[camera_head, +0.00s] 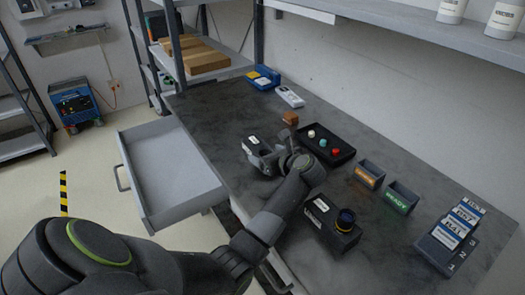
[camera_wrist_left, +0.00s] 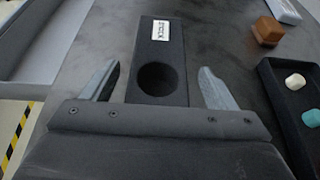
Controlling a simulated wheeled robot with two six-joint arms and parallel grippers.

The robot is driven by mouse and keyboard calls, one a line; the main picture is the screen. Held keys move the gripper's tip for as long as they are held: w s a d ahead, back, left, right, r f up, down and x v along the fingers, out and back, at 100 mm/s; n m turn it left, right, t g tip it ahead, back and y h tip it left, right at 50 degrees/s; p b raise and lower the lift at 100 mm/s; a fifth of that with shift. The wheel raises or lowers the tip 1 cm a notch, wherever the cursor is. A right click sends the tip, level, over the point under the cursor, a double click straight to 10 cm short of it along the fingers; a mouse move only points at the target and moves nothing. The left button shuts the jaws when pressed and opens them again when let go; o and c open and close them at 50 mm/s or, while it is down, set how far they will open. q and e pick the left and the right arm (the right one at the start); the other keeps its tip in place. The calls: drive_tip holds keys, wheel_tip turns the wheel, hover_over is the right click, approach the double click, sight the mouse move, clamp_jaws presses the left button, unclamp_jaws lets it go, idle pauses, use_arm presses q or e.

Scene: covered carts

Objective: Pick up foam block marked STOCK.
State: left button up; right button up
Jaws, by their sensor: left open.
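The dark foam block (camera_wrist_left: 149,62) has a white label reading STOCK and a round, empty-looking hole. It lies between the two fingers of my left gripper (camera_wrist_left: 160,85) in the left wrist view. The fingers are open, with a gap to the block on each side. The block's near end is hidden behind the gripper body. In the head view the block (camera_head: 268,141) is on the grey worktop, partly covered by my left gripper (camera_head: 260,158). My right gripper is not in view.
A black tray (camera_head: 345,157) with small coloured pieces is close on the right, with a brown wooden block (camera_head: 290,118) behind it. Another dark block (camera_head: 322,236) holding a blue and yellow part stands nearer. Labelled bins (camera_head: 402,195) stand right. An open drawer (camera_head: 140,139) juts out left.

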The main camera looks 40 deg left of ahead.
use_arm(q)
drive_tip(key=shift+a+f, duration=0.15)
drive_tip(key=shift+a, duration=0.05)
drive_tip(key=shift+s+d, duration=0.1)
drive_tip(key=shift+c, duration=0.3)
drive_tip(key=shift+d+r, duration=0.1)
drive_tip(key=shift+r, duration=0.1)
drive_tip(key=shift+c, duration=1.1)
drive_tip(key=c, duration=0.7)
drive_tip(key=shift+c, duration=0.5)
drive_tip(key=shift+r, duration=0.1)
